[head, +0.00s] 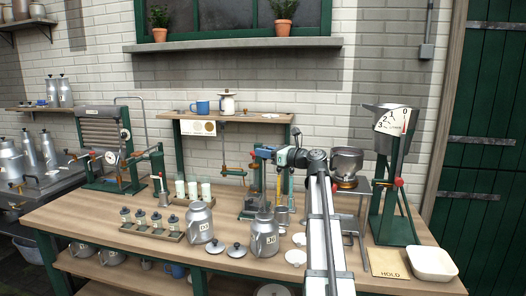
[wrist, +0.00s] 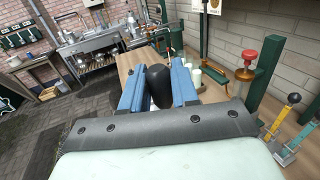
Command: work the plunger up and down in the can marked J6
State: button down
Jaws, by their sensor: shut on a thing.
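My gripper (head: 263,153) is above the back middle of the bench, beside a green stand (head: 252,205). In the wrist view its blue fingers (wrist: 158,88) are shut on a dark, rounded knob (wrist: 158,84). What the knob joins to below is hidden, so I cannot tell whether it is the plunger's. A metal can (head: 265,238) with a label that may read J6 stands upright at the front of the bench, below my gripper. A similar can (head: 200,222) with another label stands to its left. Two dark-knobbed lids (head: 226,249) lie between them.
A rack of small bottles (head: 152,224) and white cups (head: 193,190) stand to the left. A steel bowl (head: 346,162) on a stand and a dial scale (head: 392,122) are at the right. A white tray (head: 432,263) lies at the right front. A shelf (head: 235,116) overhangs behind.

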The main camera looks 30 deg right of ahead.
jog(key=shift+f, duration=8.5)
jog(key=shift+r, duration=0.1)
notch_tip(320, 180, up, 7)
jog(key=shift+f, duration=3.6)
notch_tip(320, 180, up, 7)
jog(key=shift+f, duration=0.1)
